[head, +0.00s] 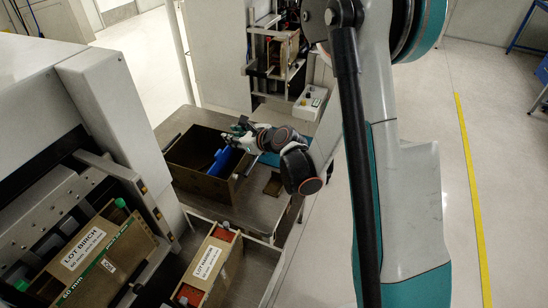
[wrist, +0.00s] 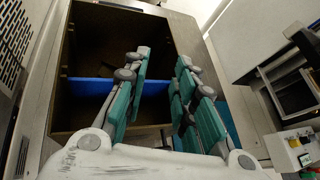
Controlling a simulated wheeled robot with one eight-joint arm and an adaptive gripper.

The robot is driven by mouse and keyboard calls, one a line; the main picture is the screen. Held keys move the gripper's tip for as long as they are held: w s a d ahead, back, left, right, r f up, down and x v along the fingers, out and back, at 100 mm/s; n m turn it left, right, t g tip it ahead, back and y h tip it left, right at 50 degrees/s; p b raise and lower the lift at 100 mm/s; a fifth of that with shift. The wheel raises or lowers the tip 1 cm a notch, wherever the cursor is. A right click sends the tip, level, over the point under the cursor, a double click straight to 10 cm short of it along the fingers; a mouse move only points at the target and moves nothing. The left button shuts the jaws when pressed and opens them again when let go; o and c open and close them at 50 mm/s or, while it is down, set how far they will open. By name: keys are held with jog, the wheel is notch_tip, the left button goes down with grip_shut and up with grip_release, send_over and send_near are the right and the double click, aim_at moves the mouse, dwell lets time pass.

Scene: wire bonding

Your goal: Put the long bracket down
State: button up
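My gripper (head: 243,130) is over the right rear edge of a dark open box (head: 232,190) on a table. In the wrist view, its two teal-padded fingers (wrist: 160,75) stand apart, with no held thing clearly visible between them. A long blue piece (head: 219,161) is inside the box, just below and left of the fingers. In the wrist view the blue piece (wrist: 92,86) runs across the box and passes behind the left finger. I cannot tell whether this piece is the long bracket. The box's far floor is in shadow.
A blue mat (head: 268,159) and a small brown block (head: 273,184) lie right of the box. Cartons labelled LOT BIRCH (head: 92,256) and another lot (head: 213,264) stand in front. A white case (head: 309,103) sits behind.

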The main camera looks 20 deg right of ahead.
jog(key=s+r+n+g+h, duration=0.2)
jog(key=s+r+n+g, duration=0.1)
jog(key=s+r+n, duration=1)
jog(key=s+d+n+h, duration=0.1)
jog(key=s+d+n, duration=0.1)
jog(key=s+n, duration=0.5)
jog(key=s+d+r+n+g+h, duration=0.1)
jog(key=s+d+n+h, duration=0.1)
jog(key=s+n, duration=0.6)
jog(key=s+d, duration=0.1)
jog(key=s, duration=0.3)
jog(key=shift+s+d+r+n+g+h, duration=0.15)
jog(key=shift+s+r+n+g+h, duration=0.15)
jog(key=shift+s, duration=0.1)
